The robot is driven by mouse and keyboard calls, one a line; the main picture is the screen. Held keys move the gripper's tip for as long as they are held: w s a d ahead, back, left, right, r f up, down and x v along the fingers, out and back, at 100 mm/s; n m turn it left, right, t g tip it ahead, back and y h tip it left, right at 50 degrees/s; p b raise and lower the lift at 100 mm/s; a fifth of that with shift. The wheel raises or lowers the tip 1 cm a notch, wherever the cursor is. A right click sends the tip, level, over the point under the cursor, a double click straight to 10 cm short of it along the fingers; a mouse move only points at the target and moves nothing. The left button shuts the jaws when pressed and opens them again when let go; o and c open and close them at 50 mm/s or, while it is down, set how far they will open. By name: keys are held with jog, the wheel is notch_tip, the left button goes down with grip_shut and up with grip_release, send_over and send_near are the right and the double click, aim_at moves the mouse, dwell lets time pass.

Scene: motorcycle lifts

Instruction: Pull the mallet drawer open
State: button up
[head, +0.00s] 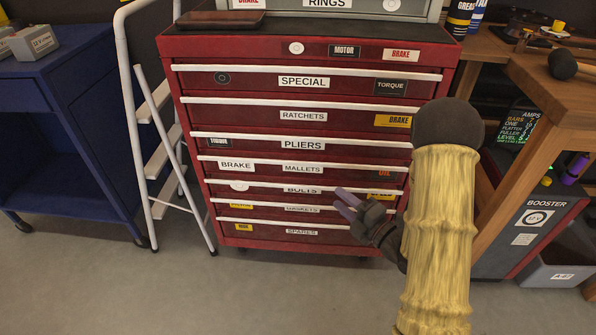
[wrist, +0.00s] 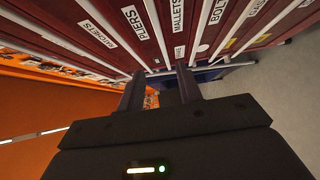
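The mallet drawer (head: 330,171) is in the red tool chest, in the middle of the head view. It carries a white MALLETS label and looks shut, flush with its neighbours. Its pale handle strip (head: 270,161) runs along its top edge. My gripper (head: 346,199) has two purple-grey fingers and is in front of the lower right drawers. In the wrist view its fingers (wrist: 159,72) are apart with nothing held. The mallet drawer (wrist: 176,30) also shows there, and its handle strip (wrist: 154,28) runs toward the gap between the fingertips. I cannot tell whether they touch.
The pliers drawer (head: 350,146) is above and the bolts drawer (head: 340,193) below, with similar strips. A white stepladder (head: 134,90) leans at the chest's left side. A blue cart (head: 75,120) stands farther left. A wooden bench (head: 550,95) is at right. The floor in front is clear.

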aim_at(296, 164)
jog(key=b+x, duration=0.2)
jog(key=x, duration=1.5)
jog(key=shift+a, duration=0.2)
jog(key=shift+w, duration=0.1)
grip_shut()
